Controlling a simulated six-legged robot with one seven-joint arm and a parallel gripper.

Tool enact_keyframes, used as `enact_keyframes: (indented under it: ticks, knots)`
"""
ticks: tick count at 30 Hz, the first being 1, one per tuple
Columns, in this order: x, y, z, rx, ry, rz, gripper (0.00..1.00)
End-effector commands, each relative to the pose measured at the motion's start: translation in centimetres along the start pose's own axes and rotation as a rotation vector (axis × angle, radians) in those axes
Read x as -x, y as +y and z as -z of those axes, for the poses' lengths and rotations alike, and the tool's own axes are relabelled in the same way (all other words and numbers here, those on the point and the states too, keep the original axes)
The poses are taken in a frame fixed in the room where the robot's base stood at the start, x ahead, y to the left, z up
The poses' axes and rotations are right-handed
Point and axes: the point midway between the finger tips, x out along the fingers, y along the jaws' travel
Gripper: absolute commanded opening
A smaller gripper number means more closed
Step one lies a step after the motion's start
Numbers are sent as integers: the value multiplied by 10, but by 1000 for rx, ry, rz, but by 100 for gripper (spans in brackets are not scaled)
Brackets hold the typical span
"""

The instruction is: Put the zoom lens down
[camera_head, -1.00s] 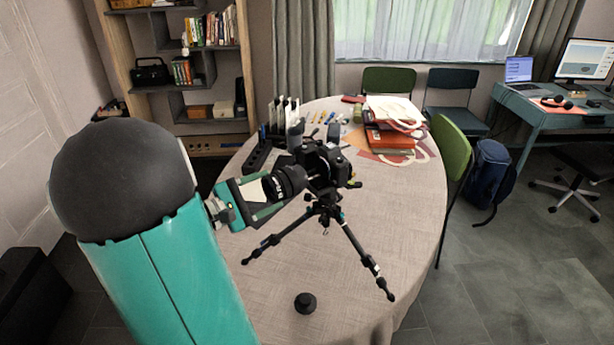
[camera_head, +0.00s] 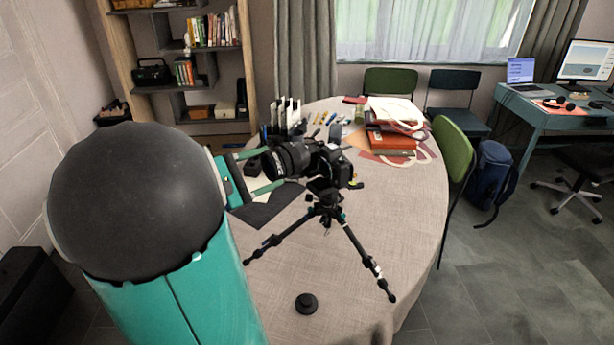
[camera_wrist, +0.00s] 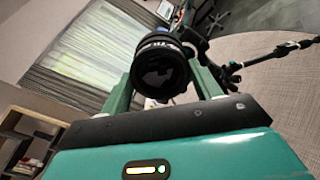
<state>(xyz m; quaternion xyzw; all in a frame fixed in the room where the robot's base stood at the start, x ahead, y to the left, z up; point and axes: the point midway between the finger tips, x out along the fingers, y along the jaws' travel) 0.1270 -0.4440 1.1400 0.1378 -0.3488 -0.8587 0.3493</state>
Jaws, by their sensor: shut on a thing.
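The zoom lens (camera_head: 287,158) is a thick black cylinder, gripped between the green fingers of my gripper (camera_head: 266,170). In the wrist view the lens (camera_wrist: 160,66) shows its round glass end toward me, between the two fingers (camera_wrist: 163,88). The lens is above the table, just left of a black camera body (camera_head: 329,166) on a small black tripod (camera_head: 328,210). Lens and camera overlap in the head view, so I cannot tell whether they touch. The round table (camera_head: 380,220) has a beige cloth.
A dark mat (camera_head: 262,213) with a white sheet lies below my gripper. A small black round piece (camera_head: 306,303) lies near the front edge. A holder with upright items (camera_head: 285,115) and stacked books (camera_head: 392,140) stand at the back.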

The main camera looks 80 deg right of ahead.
Motion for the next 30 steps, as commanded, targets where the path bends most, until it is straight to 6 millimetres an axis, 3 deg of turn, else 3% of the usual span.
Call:
enact_keyframes:
  ticks: [14,25,30]
  knots:
    - [0,5,-5,-3,-1,-1,38]
    - [0,50,-52,-6,-1,-1,38]
    - [24,62,-32,1,64,-70,38]
